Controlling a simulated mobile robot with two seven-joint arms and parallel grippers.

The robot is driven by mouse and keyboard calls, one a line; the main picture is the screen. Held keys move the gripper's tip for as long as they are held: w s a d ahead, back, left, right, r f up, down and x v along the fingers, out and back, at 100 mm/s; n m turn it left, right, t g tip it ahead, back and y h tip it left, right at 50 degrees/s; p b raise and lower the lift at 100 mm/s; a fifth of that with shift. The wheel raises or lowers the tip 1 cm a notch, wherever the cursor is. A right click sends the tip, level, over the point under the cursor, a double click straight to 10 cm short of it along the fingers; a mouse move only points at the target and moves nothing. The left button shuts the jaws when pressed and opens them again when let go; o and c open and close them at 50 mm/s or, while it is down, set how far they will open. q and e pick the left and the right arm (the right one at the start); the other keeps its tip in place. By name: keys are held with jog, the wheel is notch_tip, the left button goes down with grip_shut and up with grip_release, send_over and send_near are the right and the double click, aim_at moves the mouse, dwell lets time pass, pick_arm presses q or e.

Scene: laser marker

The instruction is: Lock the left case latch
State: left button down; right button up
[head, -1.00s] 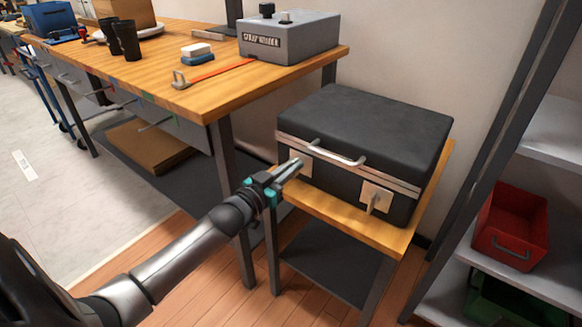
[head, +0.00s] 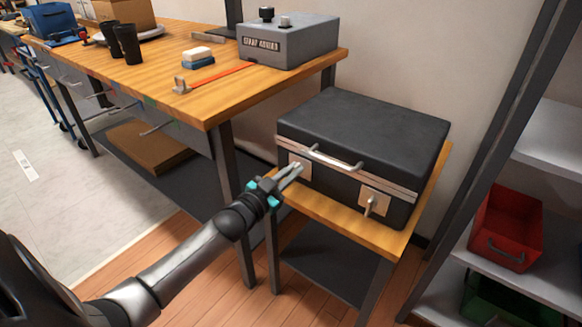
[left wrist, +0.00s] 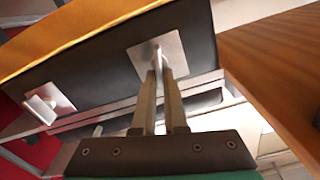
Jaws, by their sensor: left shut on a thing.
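The dark case (head: 365,135) stands closed on a small wooden-topped stand. Its front has a left latch (head: 306,168) and a right latch (head: 375,202), each on a pale square plate. My left gripper (head: 297,169) reaches the left latch from the front left. In the left wrist view, its two fingertips (left wrist: 162,72) are closed on the small lever of the left latch (left wrist: 175,50). The fingers hide most of that lever. The right latch (left wrist: 48,102) also shows there, with nothing touching it. My right gripper is not in view.
The case handle (head: 336,160) sits between the latches. A wooden workbench (head: 170,75) with a grey box (head: 290,42) stands to the left, its corner leg close to my left arm. A shelf rack with a red bin (head: 508,230) is at the right.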

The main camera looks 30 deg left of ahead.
pick_arm(q)
jog(key=m, duration=0.2)
jog(key=m+p, duration=0.1)
jog(key=shift+d+m+p, duration=0.2)
jog(key=shift+m+p, duration=0.1)
jog(key=shift+m, duration=0.1)
jog(key=shift+d+f+m, duration=0.1)
jog(key=shift+f+m, duration=0.05)
jog(key=shift+m, duration=0.75)
jog(key=shift+f+m+p, duration=0.1)
jog(key=shift+m+p, duration=0.25)
jog(key=shift+m, duration=0.55)
jog(key=m, duration=0.2)
jog(key=shift+d+f+m, duration=0.15)
jog(key=shift+m, duration=0.25)
jog(key=m, duration=0.3)
jog(key=shift+f, duration=0.2)
jog(key=shift+m+b, duration=0.4)
jog(key=shift+m, duration=0.5)
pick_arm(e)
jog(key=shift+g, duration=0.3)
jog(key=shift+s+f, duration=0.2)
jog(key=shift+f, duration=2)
pick_arm(q)
jog(key=shift+f, duration=0.1)
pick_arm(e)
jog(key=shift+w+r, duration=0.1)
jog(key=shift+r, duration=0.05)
